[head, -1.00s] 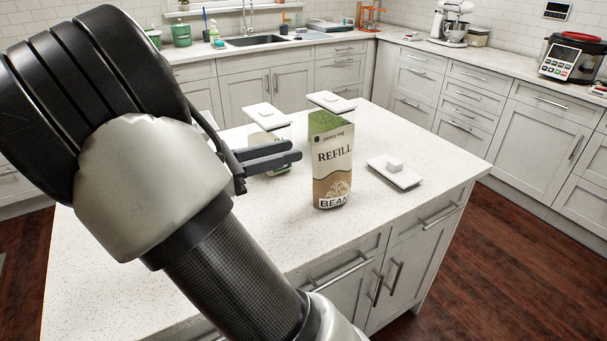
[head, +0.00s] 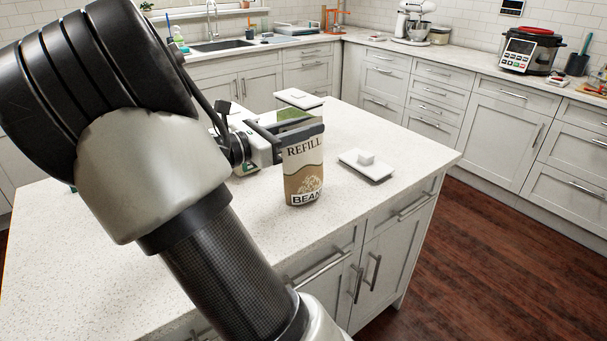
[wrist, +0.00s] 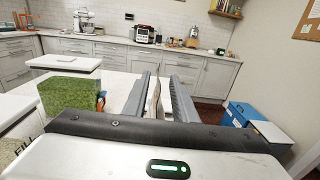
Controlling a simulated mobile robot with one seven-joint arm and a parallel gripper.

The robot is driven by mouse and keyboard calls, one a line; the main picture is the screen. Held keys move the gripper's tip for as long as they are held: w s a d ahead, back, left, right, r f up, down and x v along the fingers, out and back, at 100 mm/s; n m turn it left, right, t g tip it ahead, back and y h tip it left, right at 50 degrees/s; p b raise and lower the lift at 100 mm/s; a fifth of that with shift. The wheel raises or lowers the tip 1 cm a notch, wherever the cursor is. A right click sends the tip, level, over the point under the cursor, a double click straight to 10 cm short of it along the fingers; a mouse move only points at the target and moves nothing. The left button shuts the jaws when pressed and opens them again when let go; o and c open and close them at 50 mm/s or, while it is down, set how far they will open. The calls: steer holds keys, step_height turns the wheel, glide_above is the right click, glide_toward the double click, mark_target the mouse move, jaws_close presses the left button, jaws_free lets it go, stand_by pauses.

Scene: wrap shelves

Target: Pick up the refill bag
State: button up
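The refill bag (head: 304,178) stands upright on the island counter, cream above and brown below, with "REFILL" and "BEAN" lettering. My gripper (head: 300,130) reaches in from the left at the bag's upper part, with one dark finger across its front above the lettering. In the wrist view the bag (wrist: 154,98) shows as a thin, edge-on strip between the two fingers of my gripper (wrist: 161,77). The fingers are apart, with a visible gap to the right of the bag. My gripper hides part of the bag's top.
A white lid with a knob (head: 366,165) lies on the counter right of the bag. A lidded jar with green contents (wrist: 68,96) stands to the left in the wrist view. The island counter (head: 110,215) is clear at the front left.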

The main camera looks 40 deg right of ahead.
steer(key=d, duration=0.3)
steer(key=shift+w+d, duration=0.1)
steer(key=shift+d, duration=0.15)
steer(key=shift+c, duration=0.3)
jaws_close()
stand_by(0.9)
